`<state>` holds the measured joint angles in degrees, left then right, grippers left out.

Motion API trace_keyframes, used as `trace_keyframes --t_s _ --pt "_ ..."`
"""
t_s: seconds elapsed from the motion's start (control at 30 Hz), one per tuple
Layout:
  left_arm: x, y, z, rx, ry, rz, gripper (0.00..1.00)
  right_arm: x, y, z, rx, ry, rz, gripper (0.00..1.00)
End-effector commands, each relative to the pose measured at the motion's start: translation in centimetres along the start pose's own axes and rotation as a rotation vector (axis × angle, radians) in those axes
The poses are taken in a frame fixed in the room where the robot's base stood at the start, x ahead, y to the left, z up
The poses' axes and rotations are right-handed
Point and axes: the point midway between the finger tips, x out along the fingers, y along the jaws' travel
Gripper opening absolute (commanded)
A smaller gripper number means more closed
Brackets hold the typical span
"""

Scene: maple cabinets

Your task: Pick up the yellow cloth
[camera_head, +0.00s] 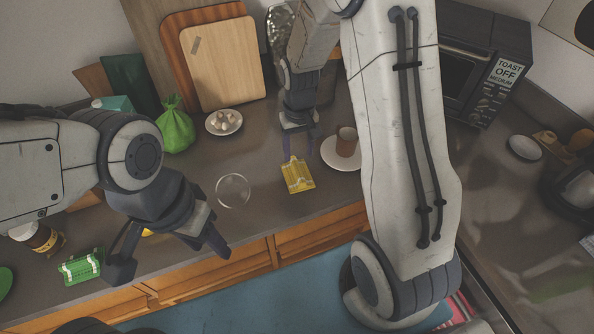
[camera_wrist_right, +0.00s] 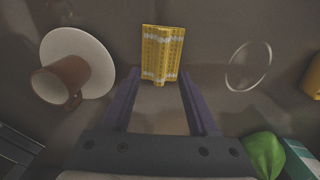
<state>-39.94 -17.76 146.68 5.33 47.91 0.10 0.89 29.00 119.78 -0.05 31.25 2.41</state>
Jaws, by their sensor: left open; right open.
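The yellow cloth (camera_head: 298,176) lies folded on the dark counter near its front edge, with a pale pattern; it also shows in the right wrist view (camera_wrist_right: 161,53). My right gripper (camera_head: 299,150) is open above the counter, just behind the cloth in the head view. In the right wrist view its two fingers (camera_wrist_right: 158,97) are spread, with the cloth ahead of and between their tips, and nothing is held. My left gripper (camera_head: 172,252) is open and empty over the counter's front edge at the left, well away from the yellow cloth.
A brown mug (camera_head: 347,141) on a white plate (camera_head: 336,157) stands right of the cloth. A green bag (camera_head: 175,128), a bowl (camera_head: 224,122) and a green patterned cloth (camera_head: 80,267) are further left. A toaster oven (camera_head: 466,75) is at right.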

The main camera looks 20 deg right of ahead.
Motion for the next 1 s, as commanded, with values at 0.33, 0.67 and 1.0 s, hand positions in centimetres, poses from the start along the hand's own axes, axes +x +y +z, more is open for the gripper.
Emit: trace_keyframes --t_s 0.33,0.67,1.0 --pt "-1.1 0.1 -0.1 -0.001 0.0 0.0 0.5 3.0 -0.1 0.0 -0.002 -0.004 0.0 0.6" --pt "-2.5 0.2 -0.1 -0.001 0.0 0.0 0.5 7.0 -0.2 -0.3 -0.002 -0.002 0.0 0.6" --pt "-2.5 0.2 -0.1 -0.001 0.0 0.0 0.5 7.4 -0.2 -0.3 -0.002 0.001 0.0 0.41"
